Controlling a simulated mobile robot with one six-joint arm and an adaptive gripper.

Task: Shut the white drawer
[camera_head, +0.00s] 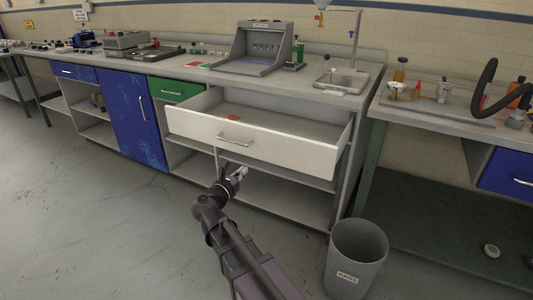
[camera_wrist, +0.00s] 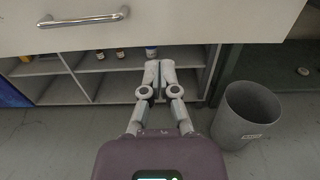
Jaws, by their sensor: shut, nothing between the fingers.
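The white drawer (camera_head: 255,142) stands pulled out from the grey bench in the head view, with its inside showing and a small orange item in it. Its metal bar handle (camera_head: 234,142) is on the front face. In the wrist view the drawer front (camera_wrist: 180,22) fills the top, with the handle (camera_wrist: 83,18) at upper left. My gripper (camera_head: 240,173) is in front of the drawer and just below its front face, close to the handle's line. In the wrist view my gripper (camera_wrist: 159,66) has its fingers together, empty, below the drawer's lower edge. Any contact with the drawer cannot be told.
A grey bin (camera_head: 357,258) stands on the floor at right. Open shelves (camera_head: 285,197) lie under the drawer, with small bottles (camera_wrist: 120,53) inside. A blue cabinet door (camera_head: 135,115) and green drawer (camera_head: 175,90) are left. The floor at left is clear.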

